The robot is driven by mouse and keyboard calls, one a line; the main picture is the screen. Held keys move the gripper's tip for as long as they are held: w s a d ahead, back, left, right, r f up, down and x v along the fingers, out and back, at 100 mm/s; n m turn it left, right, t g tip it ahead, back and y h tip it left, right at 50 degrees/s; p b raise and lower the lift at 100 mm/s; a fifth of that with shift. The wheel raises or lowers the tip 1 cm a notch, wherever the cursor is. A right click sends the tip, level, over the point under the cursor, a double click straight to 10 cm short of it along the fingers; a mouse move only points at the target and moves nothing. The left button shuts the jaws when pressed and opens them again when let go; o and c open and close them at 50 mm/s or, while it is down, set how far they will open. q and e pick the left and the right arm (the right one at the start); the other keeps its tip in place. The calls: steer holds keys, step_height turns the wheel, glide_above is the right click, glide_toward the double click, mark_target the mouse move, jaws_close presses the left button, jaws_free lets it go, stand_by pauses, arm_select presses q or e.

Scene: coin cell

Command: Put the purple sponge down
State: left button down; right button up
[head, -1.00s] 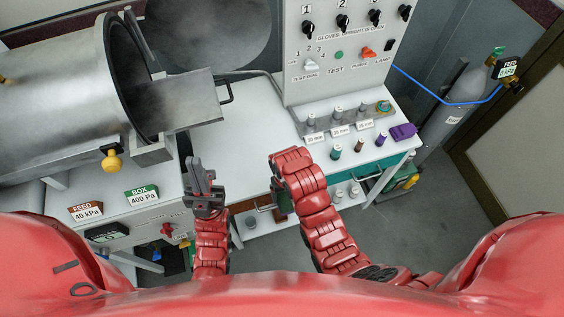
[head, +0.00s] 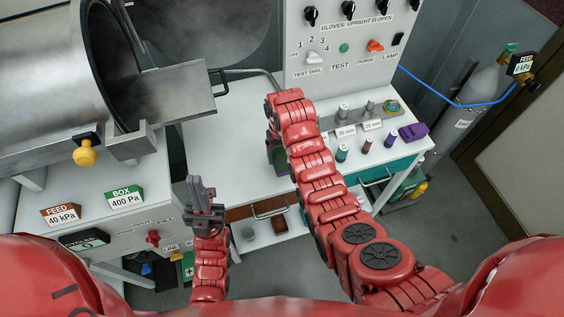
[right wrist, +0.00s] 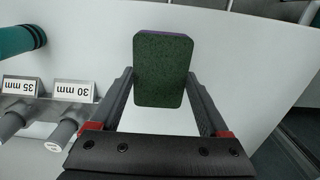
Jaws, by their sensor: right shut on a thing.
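The purple sponge (right wrist: 163,70) is between the fingers of my right gripper (right wrist: 158,90) in the right wrist view. Its dark green scouring face is toward the camera, with a thin purple edge at the top. In the head view the sponge (head: 276,156) shows partly beside my right forearm, over the front part of the white bench (head: 232,128). I cannot tell whether it touches the bench. My right gripper is mostly hidden by its arm there. My left gripper (head: 201,190) points up in front of the bench, apart from the sponge; its finger gap is unclear.
Size-labelled posts and small coloured cylinders (head: 342,153) stand at the bench's right, with a purple object (head: 413,133) at its right end. A control panel (head: 345,45) rises behind. A steel chamber (head: 50,80) with a tray is at left. Bare bench lies between.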

mark_target(282, 158)
step_height(282, 158, down, 3)
steer(key=shift+s+r+p, duration=0.1)
steer(key=shift+p, duration=0.85)
steer(key=shift+f, duration=0.25)
steer(key=shift+f, duration=0.1)
steer(key=shift+f, duration=0.15)
steer(key=o, duration=1.3)
